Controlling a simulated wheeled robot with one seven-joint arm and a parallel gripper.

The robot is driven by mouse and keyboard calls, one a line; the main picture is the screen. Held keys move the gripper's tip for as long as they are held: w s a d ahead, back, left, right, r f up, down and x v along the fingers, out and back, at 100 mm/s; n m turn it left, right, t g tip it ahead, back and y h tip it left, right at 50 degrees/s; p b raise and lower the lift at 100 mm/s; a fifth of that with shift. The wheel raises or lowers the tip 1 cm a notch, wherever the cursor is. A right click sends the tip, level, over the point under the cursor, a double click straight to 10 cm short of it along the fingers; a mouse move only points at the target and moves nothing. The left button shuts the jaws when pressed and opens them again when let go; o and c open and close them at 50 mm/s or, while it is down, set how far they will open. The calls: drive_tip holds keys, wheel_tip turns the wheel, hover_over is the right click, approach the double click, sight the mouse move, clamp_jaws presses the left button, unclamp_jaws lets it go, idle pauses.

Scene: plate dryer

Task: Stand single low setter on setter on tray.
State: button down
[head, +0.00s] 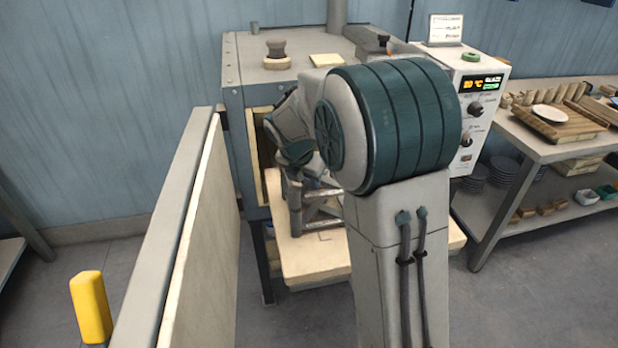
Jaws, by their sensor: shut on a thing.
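The pale tray (305,264) sticks out from the open front of the dryer. On it, partly behind my arm, stands a small frame-like setter structure (322,226) with pale bars and dark posts. My gripper (296,196) is down at the left side of this structure, just above the tray, and is shut on what looks like a low setter. My wrist and forearm cover most of it. I cannot tell the held setter apart from the one below, nor whether they touch.
The dryer's thick door (190,240) stands open on the left, close to my arm. The dryer cabinet (240,90) is behind. A control box (480,110) and a workbench (545,145) with wooden pieces are on the right. A yellow post (91,308) stands front left.

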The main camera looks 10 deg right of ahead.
drive_tip(key=shift+f, duration=0.25)
drive_tip(key=c, duration=1.3)
unclamp_jaws()
drive_tip(key=shift+o, duration=0.2)
drive_tip(key=shift+r, duration=0.45)
drive_tip(key=v, duration=1.1)
drive_tip(key=s+d+f+m+y, duration=0.1)
drive_tip(key=s+f+m, duration=0.2)
drive_tip(key=s+m, duration=0.9)
drive_tip(key=s+d+f+m+y, duration=0.2)
drive_tip(key=s+f+m, duration=0.1)
drive_tip(key=s+m, duration=0.9)
drive_tip(key=shift+s+m+p, duration=0.2)
drive_tip(key=shift+m+p, duration=0.2)
drive_tip(key=shift+m, duration=1.3)
